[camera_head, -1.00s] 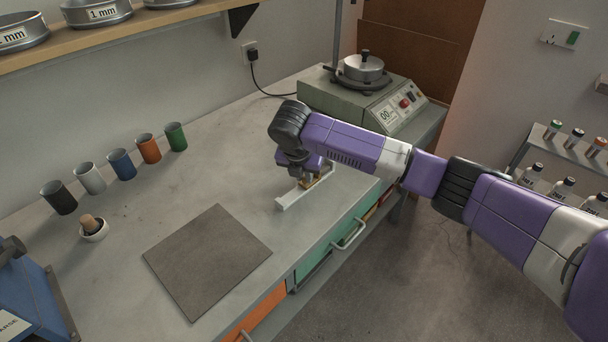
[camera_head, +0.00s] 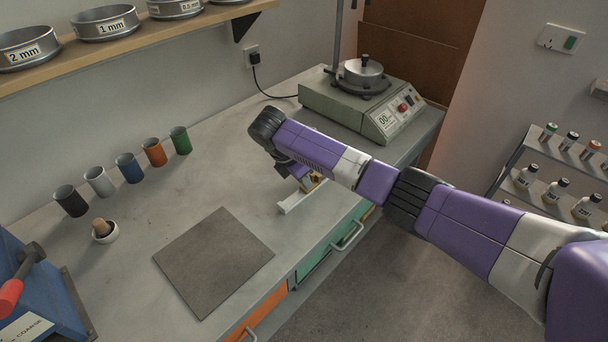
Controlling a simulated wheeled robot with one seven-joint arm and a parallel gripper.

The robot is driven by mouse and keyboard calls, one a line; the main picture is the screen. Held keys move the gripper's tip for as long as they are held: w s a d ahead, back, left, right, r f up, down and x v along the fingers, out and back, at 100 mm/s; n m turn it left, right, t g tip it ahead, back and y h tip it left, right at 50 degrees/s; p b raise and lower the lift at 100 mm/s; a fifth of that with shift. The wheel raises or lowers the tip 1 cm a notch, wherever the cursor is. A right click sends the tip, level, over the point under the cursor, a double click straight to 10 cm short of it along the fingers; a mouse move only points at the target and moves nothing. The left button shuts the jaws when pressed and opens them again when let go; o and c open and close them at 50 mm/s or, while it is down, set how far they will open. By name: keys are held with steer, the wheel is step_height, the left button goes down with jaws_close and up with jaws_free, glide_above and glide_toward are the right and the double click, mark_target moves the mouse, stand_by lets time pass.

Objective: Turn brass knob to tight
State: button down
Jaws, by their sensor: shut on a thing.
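A white bar-shaped fixture (camera_head: 292,205) lies near the front edge of the grey bench. A small brass piece, the brass knob (camera_head: 317,178), shows at the fixture's far end, partly hidden by my purple arm. My gripper (camera_head: 308,184) is down at the fixture beside the visible brass. It is shut on the brass knob, though its fingertips are mostly hidden behind my wrist and forearm. The knob's markings or tightness cannot be read from here.
A dark square mat (camera_head: 213,262) lies left of the fixture. Several coloured cups (camera_head: 126,167) and a small mortar (camera_head: 105,232) stand farther left. A green machine (camera_head: 355,105) with a metal pan stands behind. Drawer handles (camera_head: 347,237) stick out in front.

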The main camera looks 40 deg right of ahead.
steer(key=m, duration=0.2)
steer(key=m+g, duration=0.1)
steer(key=m, duration=0.1)
steer(key=shift+w+d+m+g+y, duration=0.1)
steer(key=shift+w+m+g+y, duration=0.1)
steer(key=shift+m+g+y, duration=0.1)
steer(key=shift+r, duration=0.1)
stand_by(0.4)
steer(key=c, duration=1.4)
jaws_free()
steer(key=shift+o, duration=0.2)
steer(key=v, duration=0.7)
steer(key=shift+r, duration=0.35)
steer(key=shift+w, duration=0.15)
